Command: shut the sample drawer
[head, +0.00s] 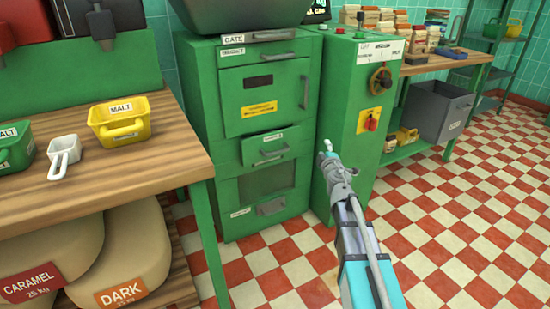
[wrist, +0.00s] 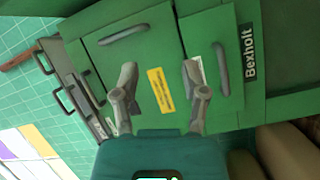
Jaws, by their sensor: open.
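The sample drawer (head: 266,150) is a small green front with a white label and a grey handle, midway down the green cabinet. Its front appears to stand out from the cabinet face. In the wrist view, which is turned sideways, the drawer front (wrist: 233,82) with its handle is right of my fingers. My gripper (head: 327,150) is right of the drawer in the head view, in front of the control box. In the wrist view my gripper (wrist: 160,84) is open and empty, its fingers spread either side of the yellow label, apart from the drawer handle.
A larger door (head: 262,98) with a handle is above the drawer. The control box (head: 362,125) with a dial stands right of the cabinet. A wooden bench (head: 130,175) with scoops is at the left. The checkered floor (head: 450,220) at the right is clear.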

